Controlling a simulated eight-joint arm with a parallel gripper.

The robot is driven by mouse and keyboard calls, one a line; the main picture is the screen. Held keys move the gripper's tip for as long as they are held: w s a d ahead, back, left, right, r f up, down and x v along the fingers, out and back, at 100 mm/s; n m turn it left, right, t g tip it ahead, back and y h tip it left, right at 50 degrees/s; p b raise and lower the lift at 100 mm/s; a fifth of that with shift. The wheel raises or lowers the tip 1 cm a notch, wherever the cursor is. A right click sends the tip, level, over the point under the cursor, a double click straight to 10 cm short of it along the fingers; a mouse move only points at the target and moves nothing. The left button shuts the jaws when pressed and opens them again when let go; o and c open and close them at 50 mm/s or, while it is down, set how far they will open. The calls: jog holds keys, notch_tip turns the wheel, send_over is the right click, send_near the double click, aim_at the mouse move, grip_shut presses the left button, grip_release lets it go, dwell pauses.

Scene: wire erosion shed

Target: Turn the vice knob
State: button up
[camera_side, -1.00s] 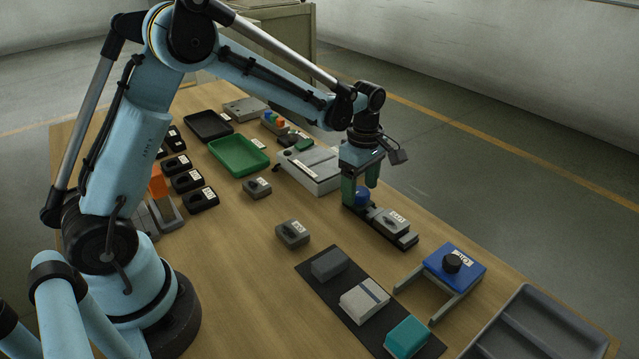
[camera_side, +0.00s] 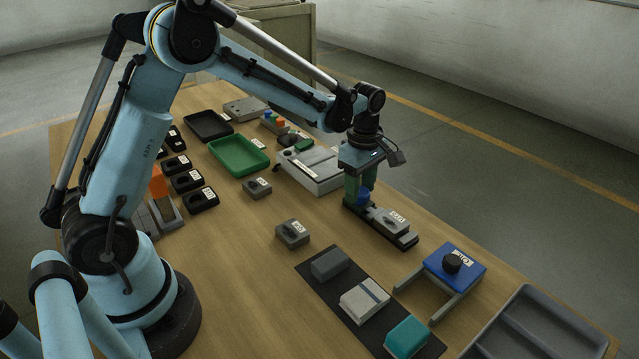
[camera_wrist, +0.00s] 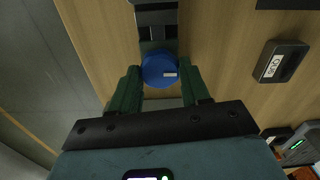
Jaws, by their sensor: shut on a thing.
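The vice (camera_side: 392,228) is a low dark grey fixture on the wooden table, with a labelled grey block (camera_side: 389,218) in it. Its blue round knob (camera_side: 363,197) is at the end nearest my arm. It also shows in the wrist view as a blue disc (camera_wrist: 159,70) at the vice's end. My gripper (camera_side: 360,193) points down over the knob, its green fingers on either side. In the wrist view my gripper (camera_wrist: 159,82) is shut on the knob, one finger against each side.
A grey-white box (camera_side: 310,170) stands behind my gripper. Labelled grey blocks (camera_side: 292,233) and a dark mat (camera_side: 336,288) lie in front. Bare table lies between.

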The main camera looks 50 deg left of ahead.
jog(key=m, duration=0.4)
jog(key=shift+m, duration=0.3)
jog(key=m, duration=0.3)
jog(key=shift+m, duration=0.3)
jog(key=m, duration=0.3)
jog(key=shift+m, duration=0.3)
jog(key=m, duration=0.3)
jog(key=shift+m, duration=0.3)
jog(key=m, duration=0.7)
jog(key=shift+d, duration=0.1)
jog(key=m, duration=0.7)
jog(key=o, duration=1.1)
jog(key=shift+c, duration=0.2)
